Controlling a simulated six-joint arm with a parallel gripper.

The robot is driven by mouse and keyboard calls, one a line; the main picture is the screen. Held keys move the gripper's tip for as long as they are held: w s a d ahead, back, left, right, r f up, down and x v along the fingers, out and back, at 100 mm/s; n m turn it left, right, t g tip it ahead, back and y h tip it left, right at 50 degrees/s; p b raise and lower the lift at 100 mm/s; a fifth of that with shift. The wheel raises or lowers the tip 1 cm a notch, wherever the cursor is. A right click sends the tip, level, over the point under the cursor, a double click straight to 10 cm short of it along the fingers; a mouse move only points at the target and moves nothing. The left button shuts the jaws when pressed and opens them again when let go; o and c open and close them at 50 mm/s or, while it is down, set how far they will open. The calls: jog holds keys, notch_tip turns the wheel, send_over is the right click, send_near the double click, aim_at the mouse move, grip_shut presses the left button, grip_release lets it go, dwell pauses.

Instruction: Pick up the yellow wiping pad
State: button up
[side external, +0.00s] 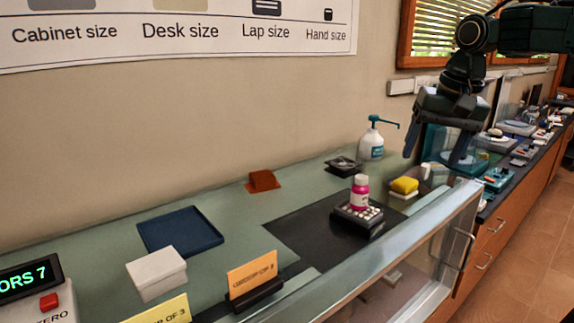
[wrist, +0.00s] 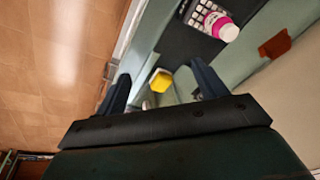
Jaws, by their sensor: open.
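The yellow wiping pad (side external: 404,185) lies on a small white base on the green counter, right of the black mat in the side external view. In the wrist view the yellow pad (wrist: 161,81) shows between the two fingers, beyond their tips. My gripper (side external: 437,158) is open and empty, above the counter and to the right of the pad in the side external view. Its two dark fingers also show in the wrist view (wrist: 161,85), spread apart. Nothing touches the pad from my gripper.
A pink bottle with a white cap (side external: 360,192) stands on a dark keyed block (side external: 358,221) left of the pad. A pump bottle (side external: 371,143) stands behind. A glass rail (side external: 420,240) runs along the front edge. A blue tray (side external: 180,232) lies at left.

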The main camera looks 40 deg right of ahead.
aim_at(406, 180)
jog(key=w+d+m+g, duration=0.2)
jog(key=w+d+m, duration=0.6)
jog(key=w+d, duration=0.2)
jog(key=shift+d+f+m+g+y, duration=0.25)
jog(key=shift+d+m+g+y, duration=0.05)
jog(key=shift+d, duration=0.4)
jog(key=shift+w, duration=0.1)
jog(key=shift+f, duration=4.3)
jog(key=shift+a+f, duration=0.1)
jog(key=shift+f, duration=2.5)
